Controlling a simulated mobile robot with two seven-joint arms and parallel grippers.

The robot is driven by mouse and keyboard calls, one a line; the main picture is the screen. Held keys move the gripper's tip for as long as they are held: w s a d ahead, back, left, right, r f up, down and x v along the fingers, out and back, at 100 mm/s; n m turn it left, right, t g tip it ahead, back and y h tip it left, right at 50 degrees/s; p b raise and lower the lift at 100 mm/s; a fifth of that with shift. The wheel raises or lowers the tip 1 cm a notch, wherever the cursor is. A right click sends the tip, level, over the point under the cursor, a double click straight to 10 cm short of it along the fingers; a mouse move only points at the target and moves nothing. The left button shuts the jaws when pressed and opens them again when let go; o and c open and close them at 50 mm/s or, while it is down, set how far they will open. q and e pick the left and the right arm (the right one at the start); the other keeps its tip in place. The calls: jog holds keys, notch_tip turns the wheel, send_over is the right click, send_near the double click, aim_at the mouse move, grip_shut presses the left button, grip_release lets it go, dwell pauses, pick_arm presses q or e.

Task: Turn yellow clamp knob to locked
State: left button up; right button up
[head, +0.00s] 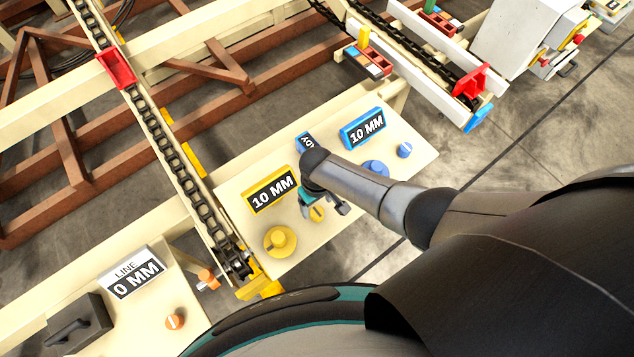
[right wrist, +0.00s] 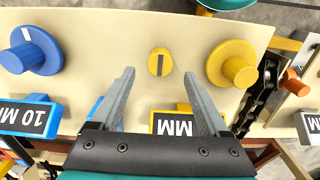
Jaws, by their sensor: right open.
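The small round yellow clamp knob (head: 317,213) with a dark bar sits on the cream panel (head: 238,222), partly covered by my right gripper (head: 323,208) in the head view. In the right wrist view the knob (right wrist: 159,62) lies just beyond and between the fingertips of my right gripper (right wrist: 158,76), apart from both. Its bar runs up and down in that picture. The right gripper is open and empty. I cannot make out a locked mark. My left gripper is not in view.
A large yellow dial (head: 280,240) and a yellow-framed 10 MM display (head: 272,190) are close by. Blue controls, a dial (head: 375,168) and a display (head: 363,128), are to the right. A chain conveyor (head: 175,150) runs left of the panel.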

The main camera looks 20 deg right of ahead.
notch_tip(320, 180, up, 9)
jog(key=p, duration=0.3)
jog(key=shift+r+p, duration=0.2)
jog(key=shift+p, duration=0.2)
jog(key=shift+f, duration=0.1)
jog(key=b, duration=0.3)
send_near(317, 212)
jog(key=s+d+f, duration=0.2)
jog(key=s+f, duration=0.1)
jog(key=s+d+f+m+b, duration=0.1)
jog(key=s+d+f+b, duration=0.2)
jog(key=s+f, duration=0.55)
jog(key=s+d+f+b, duration=0.2)
jog(key=s+f+b, duration=0.2)
jog(key=s+f, duration=0.4)
jog(key=s+d+f+t+b, duration=0.1)
jog(key=s+f, duration=0.4)
jog(key=s, duration=0.5)
jog(key=shift+d+f+b, duration=0.4)
jog(key=shift+d+b, duration=0.05)
jog(key=shift+b, duration=0.35)
